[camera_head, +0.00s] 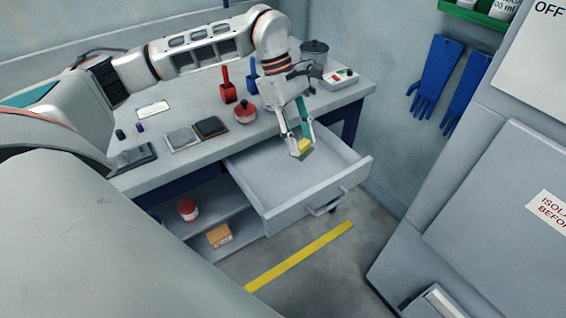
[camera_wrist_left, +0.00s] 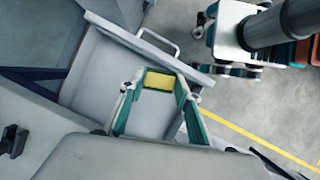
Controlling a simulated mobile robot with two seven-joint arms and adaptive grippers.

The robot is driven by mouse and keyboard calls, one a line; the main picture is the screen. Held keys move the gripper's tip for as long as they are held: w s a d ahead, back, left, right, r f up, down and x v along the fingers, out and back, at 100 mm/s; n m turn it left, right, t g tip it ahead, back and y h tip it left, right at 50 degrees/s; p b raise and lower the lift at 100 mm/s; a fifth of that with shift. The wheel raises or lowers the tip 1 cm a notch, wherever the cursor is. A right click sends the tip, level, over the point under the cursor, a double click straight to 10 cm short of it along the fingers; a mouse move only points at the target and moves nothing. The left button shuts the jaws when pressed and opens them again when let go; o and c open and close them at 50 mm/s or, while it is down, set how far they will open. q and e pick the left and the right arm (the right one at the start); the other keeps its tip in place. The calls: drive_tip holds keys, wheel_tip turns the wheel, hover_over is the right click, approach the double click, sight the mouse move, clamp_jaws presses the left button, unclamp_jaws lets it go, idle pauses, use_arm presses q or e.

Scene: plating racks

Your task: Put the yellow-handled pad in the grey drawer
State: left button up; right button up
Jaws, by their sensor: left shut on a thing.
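The grey drawer (camera_head: 290,204) is pulled out from the bench and its floor looks empty in the head view. My left gripper (camera_head: 303,149) is over the open drawer, shut on the yellow-handled pad (camera_head: 305,145). The pad's yellow part also shows between the fingers in the left wrist view (camera_wrist_left: 159,81), above the drawer (camera_wrist_left: 100,75). The pad's lower side is partly hidden by the fingers.
On the bench (camera_head: 190,155) stand a red pot (camera_head: 245,112), red and blue handled tools, a grey canister (camera_head: 314,52) and a white box (camera_head: 340,79). A shelf below holds a jar (camera_head: 188,209) and an orange box (camera_head: 219,236). A grey cabinet (camera_head: 480,200) stands right.

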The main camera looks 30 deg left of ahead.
sight(283, 168)
use_arm(q)
drive_tip(key=w+a+r+n+t+y+b, duration=0.25)
drive_tip(key=w+a+n+t, duration=0.2)
drive_tip(key=a+n, duration=0.8)
drive_tip(key=d+f, duration=0.1)
drive_tip(key=f, duration=0.5)
drive_tip(key=f+n, duration=0.1)
drive_tip(key=f, duration=0.6)
drive_tip(key=d+f+n, duration=0.1)
drive_tip(key=f, duration=0.5)
drive_tip(key=shift+s+d+f+b, duration=0.1)
drive_tip(key=shift+d+f+b, duration=0.25)
use_arm(e)
drive_tip(key=f, duration=0.2)
drive_tip(key=s+f, duration=0.1)
drive_tip(key=f, duration=0.1)
drive_tip(key=shift+s+f, duration=0.15)
drive_tip(key=shift+f, duration=0.1)
use_arm(q)
drive_tip(key=shift+f, duration=0.15)
drive_tip(key=o, duration=1.1)
use_arm(e)
drive_tip(key=shift+d, duration=0.1)
